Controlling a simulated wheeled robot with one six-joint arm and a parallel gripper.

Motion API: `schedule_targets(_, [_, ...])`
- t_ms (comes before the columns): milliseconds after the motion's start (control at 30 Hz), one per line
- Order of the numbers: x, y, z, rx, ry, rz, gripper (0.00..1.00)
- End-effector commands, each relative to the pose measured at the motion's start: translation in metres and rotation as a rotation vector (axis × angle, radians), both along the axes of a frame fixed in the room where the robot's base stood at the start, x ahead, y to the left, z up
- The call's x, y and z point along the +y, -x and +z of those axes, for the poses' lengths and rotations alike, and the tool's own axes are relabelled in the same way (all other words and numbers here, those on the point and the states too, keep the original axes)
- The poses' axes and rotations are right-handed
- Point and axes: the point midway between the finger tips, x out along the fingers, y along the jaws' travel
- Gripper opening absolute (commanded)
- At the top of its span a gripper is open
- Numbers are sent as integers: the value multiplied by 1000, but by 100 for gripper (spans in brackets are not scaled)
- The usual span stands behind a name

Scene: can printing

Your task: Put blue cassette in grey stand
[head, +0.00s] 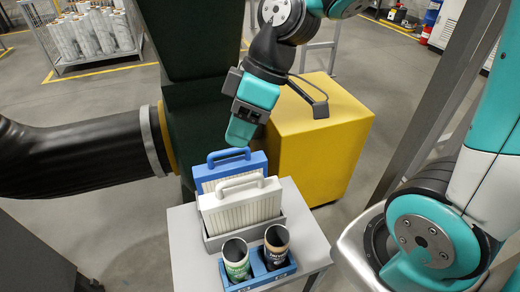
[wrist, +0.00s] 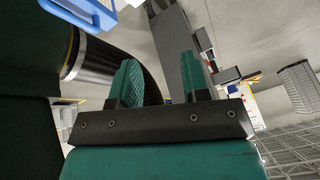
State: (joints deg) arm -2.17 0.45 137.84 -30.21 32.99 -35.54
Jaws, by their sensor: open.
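The blue cassette (head: 202,178) stands upright behind the white cassette (head: 242,208) in the head view, with its loop handle on top. The grey stand (head: 216,243) is on the small grey table and holds the white cassette. The white cassette hides the blue cassette's lower part, so I cannot tell whether its base is in the stand. My gripper (head: 240,133) is just above and slightly right of the blue handle, apart from it. In the wrist view, its teal fingers (wrist: 158,64) are spread and empty. A blue frame, seemingly the cassette handle (wrist: 82,12), shows at upper left.
A blue holder (head: 262,278) with a green can (head: 236,262) and a dark can (head: 276,247) sits in front of the stand. A yellow box (head: 318,140) stands behind the table (head: 305,240). A dark green machine with a black duct (head: 80,160) is at left.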

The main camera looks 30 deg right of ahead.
Motion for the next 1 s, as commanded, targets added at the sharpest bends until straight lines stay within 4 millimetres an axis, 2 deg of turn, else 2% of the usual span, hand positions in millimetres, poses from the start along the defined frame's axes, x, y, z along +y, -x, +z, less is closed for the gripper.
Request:
schedule_targets(33, [9,23,10,33,10,-46,42])
schedule_targets(100, [16,52,18,92,26,-131,42])
schedule_targets(200, [21,82,24,151,46,-231,42])
schedule_targets(300, [21,99,27,186,58,-294,42])
schedule_targets(433, [22,106,27,205,65,-325,42])
schedule_targets(1000, [22,105,28,202,63,-326,42])
